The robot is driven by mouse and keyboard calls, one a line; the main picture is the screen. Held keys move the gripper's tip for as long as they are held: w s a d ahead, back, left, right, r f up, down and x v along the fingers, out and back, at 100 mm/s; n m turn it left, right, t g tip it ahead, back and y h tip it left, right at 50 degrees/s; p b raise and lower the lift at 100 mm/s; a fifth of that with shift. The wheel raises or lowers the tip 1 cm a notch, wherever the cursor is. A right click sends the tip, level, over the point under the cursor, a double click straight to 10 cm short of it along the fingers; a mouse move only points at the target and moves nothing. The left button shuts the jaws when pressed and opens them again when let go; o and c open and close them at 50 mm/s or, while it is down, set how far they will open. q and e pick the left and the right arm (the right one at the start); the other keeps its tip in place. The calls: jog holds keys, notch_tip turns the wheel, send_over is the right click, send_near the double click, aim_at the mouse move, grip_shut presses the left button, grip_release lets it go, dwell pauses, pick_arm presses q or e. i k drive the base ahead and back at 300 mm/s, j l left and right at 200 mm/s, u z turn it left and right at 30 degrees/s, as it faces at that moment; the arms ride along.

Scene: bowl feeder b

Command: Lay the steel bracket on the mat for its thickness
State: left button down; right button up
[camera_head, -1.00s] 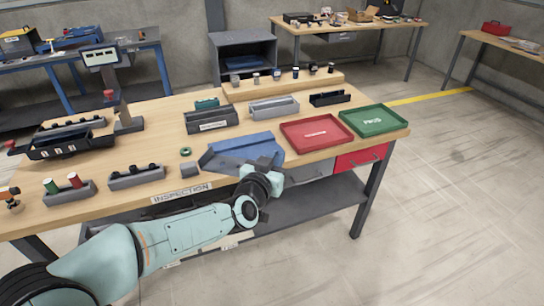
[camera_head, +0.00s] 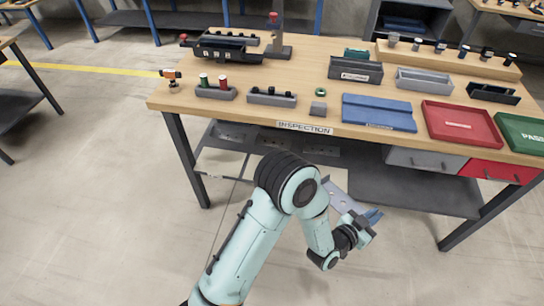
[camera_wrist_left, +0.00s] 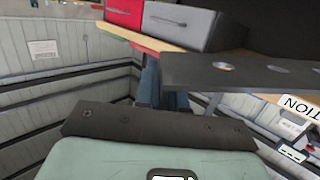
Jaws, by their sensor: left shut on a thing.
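The blue mat (camera_head: 376,106) lies flat and bare near the front edge of the workbench; its printed label is too small to read. My left gripper (camera_head: 368,220) is in front of the bench, beyond its front edge and below the top. It is shut on the steel bracket (camera_head: 340,200), a flat grey plate with holes that sticks out from the jaws toward the bench. In the left wrist view the bracket (camera_wrist_left: 235,73) looks dark and reaches right from the fingers (camera_wrist_left: 165,90). Its gripped end is partly hidden. My right gripper is out of view.
A red tray (camera_head: 462,140) and a green tray (camera_head: 522,148) lie right of the mat. A small grey block (camera_head: 318,109) and a green ring (camera_head: 320,92) are left of it. Grey bins (camera_head: 355,70) stand behind. A lower shelf (camera_head: 415,190) is under the bench.

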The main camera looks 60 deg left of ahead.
aim_at(219, 165)
jog(key=u, duration=1.35)
jog(key=i+j+u, duration=0.1)
jog(key=j, duration=0.3)
jog(key=i+j+u, duration=0.1)
jog(key=i+j, duration=0.25)
